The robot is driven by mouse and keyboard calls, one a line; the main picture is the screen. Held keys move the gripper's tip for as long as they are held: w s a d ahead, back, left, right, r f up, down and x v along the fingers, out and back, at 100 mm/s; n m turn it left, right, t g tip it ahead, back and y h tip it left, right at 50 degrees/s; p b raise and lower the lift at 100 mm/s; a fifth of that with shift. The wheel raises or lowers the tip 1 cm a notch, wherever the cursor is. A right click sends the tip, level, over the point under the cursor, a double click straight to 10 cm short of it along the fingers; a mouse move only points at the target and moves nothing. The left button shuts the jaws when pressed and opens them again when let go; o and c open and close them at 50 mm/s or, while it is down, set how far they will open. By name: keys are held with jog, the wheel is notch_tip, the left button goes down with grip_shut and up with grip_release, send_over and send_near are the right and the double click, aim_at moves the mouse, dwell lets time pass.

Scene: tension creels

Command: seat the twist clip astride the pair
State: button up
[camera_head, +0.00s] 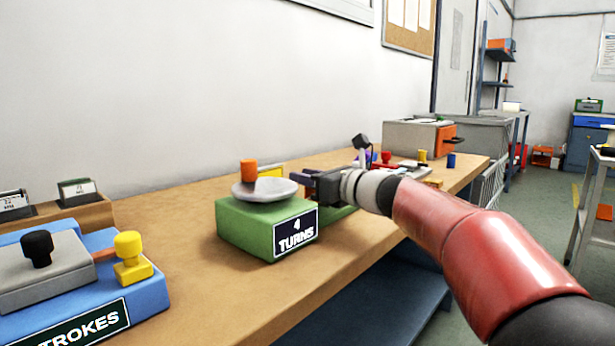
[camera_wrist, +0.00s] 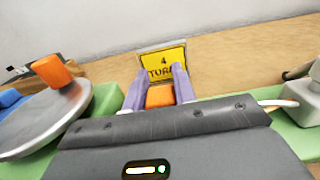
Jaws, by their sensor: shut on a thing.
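My gripper (camera_head: 306,178) is low over the green block (camera_head: 245,226) marked "4 TURNS", just right of its grey disc (camera_head: 264,192). In the wrist view, its two purplish fingers (camera_wrist: 161,88) are shut on a small orange piece (camera_wrist: 160,97). I cannot tell for sure that this piece is the twist clip, and its lower part is hidden by my gripper. The disc (camera_wrist: 40,122) carries an orange knob (camera_wrist: 52,71) at its edge. I cannot make out the pair in either view.
A yellow "4 TURNS" sign (camera_wrist: 162,64) stands just beyond the fingers. A blue block (camera_head: 150,285) with a yellow knob (camera_head: 131,255) is at the left. Small coloured parts and a grey box (camera_head: 412,137) stand farther along the bench. Bare wood (camera_head: 190,215) lies between the blocks.

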jog(key=shift+f+b, duration=0.6)
jog(key=shift+f, duration=0.2)
jog(key=o, duration=1.1)
jog(key=shift+r, duration=0.1)
jog(key=shift+c, duration=0.2)
jog(key=v, duration=0.7)
jog(key=shift+s+d, duration=0.3)
